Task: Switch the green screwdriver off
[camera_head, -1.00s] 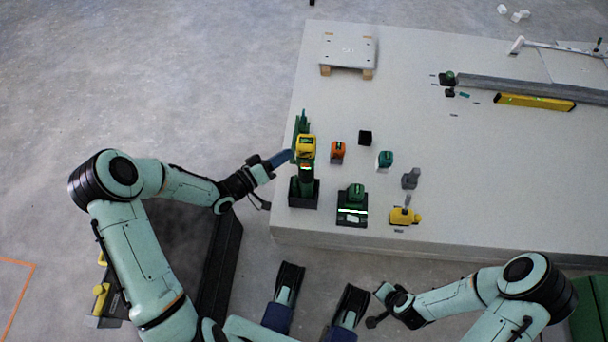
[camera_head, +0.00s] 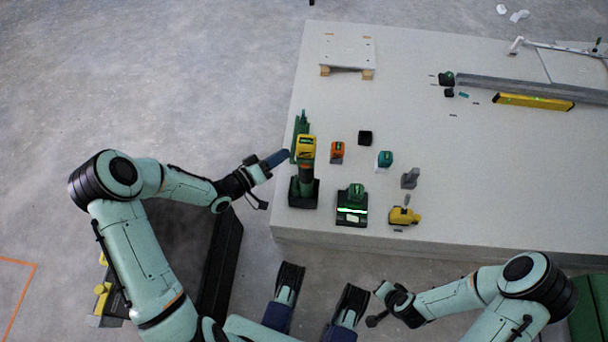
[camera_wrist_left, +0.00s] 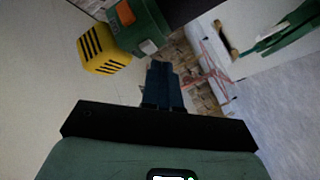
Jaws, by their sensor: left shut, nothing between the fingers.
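My left gripper (camera_head: 282,156) is just left of the screwdriver. Its blue fingers (camera_wrist_left: 162,75) are shut and empty, close to the green body; I cannot tell whether they touch it. My right gripper (camera_head: 374,319) is low, off the table's front, too small to read.
A charger (camera_head: 351,216) with a lit green strip stands to the right. A yellow level (camera_head: 534,102) lies back right. The table's middle is clear.

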